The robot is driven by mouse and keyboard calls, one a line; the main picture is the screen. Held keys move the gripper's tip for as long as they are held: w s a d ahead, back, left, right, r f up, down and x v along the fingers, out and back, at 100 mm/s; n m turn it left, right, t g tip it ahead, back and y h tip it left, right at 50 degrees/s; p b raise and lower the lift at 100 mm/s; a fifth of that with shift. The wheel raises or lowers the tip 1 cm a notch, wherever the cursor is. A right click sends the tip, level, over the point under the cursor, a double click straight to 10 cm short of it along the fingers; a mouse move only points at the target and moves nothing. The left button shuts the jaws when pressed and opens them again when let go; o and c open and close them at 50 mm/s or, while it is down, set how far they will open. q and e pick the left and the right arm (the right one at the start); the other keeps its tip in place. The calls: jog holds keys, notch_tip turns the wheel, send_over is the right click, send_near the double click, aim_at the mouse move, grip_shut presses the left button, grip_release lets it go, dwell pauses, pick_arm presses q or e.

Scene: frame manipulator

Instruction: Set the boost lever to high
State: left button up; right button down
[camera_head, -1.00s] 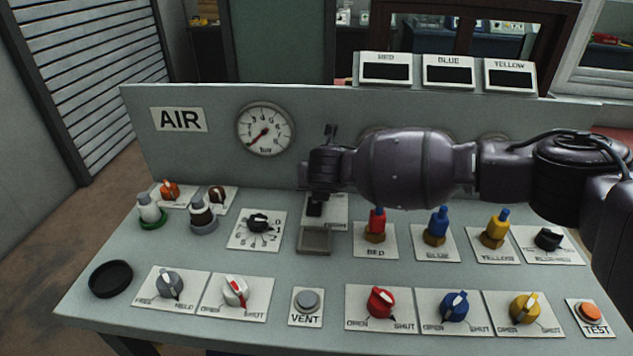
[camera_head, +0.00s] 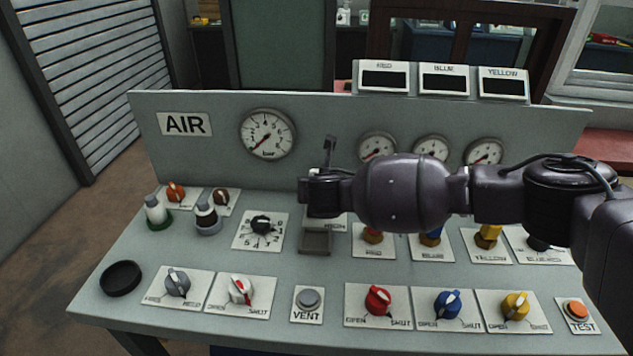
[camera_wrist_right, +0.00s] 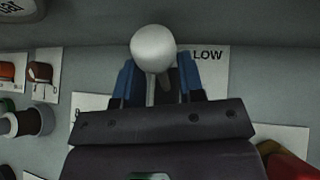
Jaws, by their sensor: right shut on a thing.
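The boost lever has a pale round knob (camera_wrist_right: 153,48) and a thin stem, seen in the right wrist view. My right gripper (camera_wrist_right: 158,82) is shut on the lever, with its blue finger pads on either side of the stem just below the knob. The word LOW is printed on the white plate (camera_wrist_right: 207,60) beside the knob. In the head view my right gripper (camera_head: 318,196) is over the plate (camera_head: 338,223) in the middle of the console and hides the lever. The HIGH label is not visible. My left gripper is not in view.
A grey block (camera_head: 315,243) sits just in front of the plate. My right arm passes low over the red (camera_head: 373,236), blue (camera_head: 430,238) and yellow (camera_head: 488,238) valves. A numbered dial (camera_head: 261,226) stands left of the gripper. The upright AIR panel (camera_head: 210,155) is behind.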

jog(key=shift+s+r+t+p, duration=0.1)
jog(key=shift+s+t+p, duration=0.3)
jog(key=shift+t, duration=0.3)
jog(key=shift+s+t, duration=0.2)
jog(key=shift+t, duration=0.1)
jog(key=shift+s+f+n+t+p, duration=0.2)
jog(key=shift+s+t, duration=0.15)
jog(key=shift+t, duration=0.3)
jog(key=shift+s+f+n+t+p, duration=0.1)
jog(key=shift+s+n+t, duration=0.15)
jog(key=shift+t, duration=0.4)
jog(key=c, duration=1)
grip_release()
jog(key=shift+c, duration=0.2)
jog(key=shift+o, duration=1.4)
jog(key=shift+s, duration=0.15)
